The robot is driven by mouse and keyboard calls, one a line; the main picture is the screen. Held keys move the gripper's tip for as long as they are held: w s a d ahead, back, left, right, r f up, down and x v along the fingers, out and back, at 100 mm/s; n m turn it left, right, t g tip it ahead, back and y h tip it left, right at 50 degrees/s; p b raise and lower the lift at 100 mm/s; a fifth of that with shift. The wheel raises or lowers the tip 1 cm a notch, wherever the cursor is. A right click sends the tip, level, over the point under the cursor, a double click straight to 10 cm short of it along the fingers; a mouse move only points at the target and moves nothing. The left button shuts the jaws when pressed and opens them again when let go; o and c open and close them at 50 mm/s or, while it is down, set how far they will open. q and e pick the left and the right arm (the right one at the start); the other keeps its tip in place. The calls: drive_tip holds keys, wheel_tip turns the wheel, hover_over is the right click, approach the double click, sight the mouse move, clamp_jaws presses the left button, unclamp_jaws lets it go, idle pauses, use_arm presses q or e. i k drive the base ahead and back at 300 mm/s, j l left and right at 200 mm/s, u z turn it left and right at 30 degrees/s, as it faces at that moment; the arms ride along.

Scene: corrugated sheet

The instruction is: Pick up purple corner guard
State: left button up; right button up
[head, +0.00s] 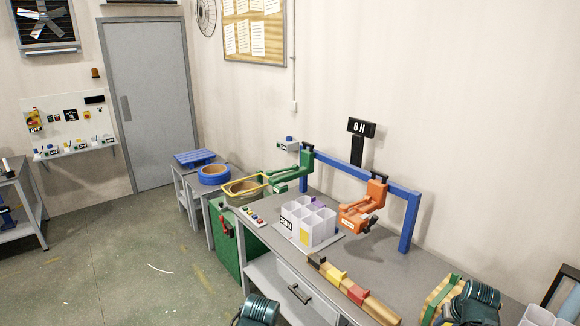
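A small purple piece (318,203), which looks like the purple corner guard, shows at the back of a white divided bin (321,238) on the grey workbench. Only a little of it is visible above the bin walls; the rest is hidden. A yellow piece (304,237) shows at the front of the same bin. Dark teal ribbed parts of my own arms show at the bottom edge, at lower middle and lower right. Neither of my gripper's fingertips can be made out in the head view.
An orange clamp arm (362,212) hangs just right of the bin from a blue frame (410,222); a green one (290,174) is at its left. A row of coloured blocks (352,290) lies along the front edge. Open floor (130,270) lies left.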

sight(314, 201)
drive_tip(key=i+j+u, duration=0.35)
drive_tip(key=i, duration=0.45)
drive_tip(key=i+u, duration=0.35)
drive_tip(key=i, duration=0.45)
drive_tip(key=i+j+z, duration=0.2)
drive_tip(key=i, duration=0.3)
drive_tip(key=i+z, duration=0.25)
drive_tip(key=i, duration=0.3)
drive_tip(key=i+j+z, duration=0.2)
drive_tip(key=i, duration=0.3)
drive_tip(key=i+j+z, duration=1.1)
drive_tip(key=j+z, duration=0.2)
drive_tip(key=j, duration=0.15)
